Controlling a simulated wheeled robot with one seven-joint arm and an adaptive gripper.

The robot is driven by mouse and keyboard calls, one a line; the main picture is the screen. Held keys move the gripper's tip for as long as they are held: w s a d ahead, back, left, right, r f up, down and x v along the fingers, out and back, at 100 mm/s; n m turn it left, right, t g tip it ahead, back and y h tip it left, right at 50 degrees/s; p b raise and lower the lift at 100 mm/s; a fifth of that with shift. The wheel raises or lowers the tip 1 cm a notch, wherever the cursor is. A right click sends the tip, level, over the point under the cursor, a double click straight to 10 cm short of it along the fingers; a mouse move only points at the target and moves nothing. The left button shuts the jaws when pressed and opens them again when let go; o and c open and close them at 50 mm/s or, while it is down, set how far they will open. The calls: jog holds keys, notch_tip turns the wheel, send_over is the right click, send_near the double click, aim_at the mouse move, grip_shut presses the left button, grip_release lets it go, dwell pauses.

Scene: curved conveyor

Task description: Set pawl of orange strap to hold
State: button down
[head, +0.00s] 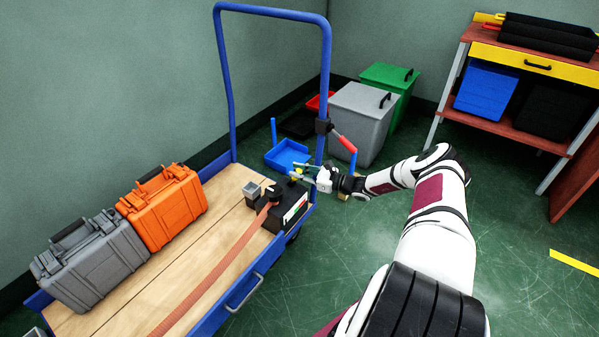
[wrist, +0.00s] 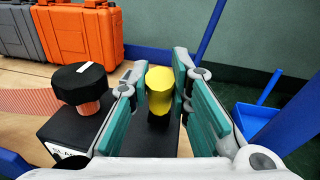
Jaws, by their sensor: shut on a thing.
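The orange strap (head: 222,268) runs along the wooden cart deck to a black ratchet box (head: 292,212) at the deck's right edge. In the wrist view a round black knob (wrist: 83,82) stands on a reddish post on the box. A yellow knob (wrist: 160,92) on a dark stem stands to its right. My gripper (wrist: 158,88) has its teal fingers on either side of the yellow knob and is shut on it. My gripper (head: 303,172) also shows above the box in the head view. A separate pawl part cannot be made out.
An orange case (head: 163,212) and a grey case (head: 92,262) stand on the deck's left side. The cart's blue handle (head: 323,80) rises beside my gripper, with a red-handled lever (head: 346,143) on it. Grey and green bins stand behind.

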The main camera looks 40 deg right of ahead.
jog(key=shift+w+a+r+g+h+p, duration=0.25)
jog(key=shift+w+g+p, duration=0.1)
jog(key=shift+g+p, duration=0.2)
jog(key=shift+w+a+r+g+h+p, duration=0.15)
jog(key=shift+w+r+g+p, duration=0.15)
jog(key=shift+g+p, duration=0.2)
jog(key=shift+w+a+g+h+p, duration=0.15)
jog(key=shift+w+g+h+p, duration=0.25)
jog(key=shift+w+g, duration=0.25)
jog(key=g, duration=0.1)
jog(key=w+g+h, duration=0.1)
jog(key=w, duration=0.1)
jog(key=shift+w+a+f+m+g+b, duration=0.1)
jog(key=shift+a+f+m+g+b, duration=0.2)
jog(key=shift+a+m+g, duration=0.1)
jog(key=shift+w+a+f+g+h+b, duration=0.15)
jog(key=shift+w+f+g+h+b, duration=0.1)
jog(key=shift+w+g+h+b, duration=0.6)
jog(key=shift+s+g+y, duration=0.2)
jog(key=shift+g+y, duration=0.05)
jog(key=shift+g, duration=0.1)
jog(key=c, duration=1.4)
grip_release()
jog(key=shift+c, duration=0.2)
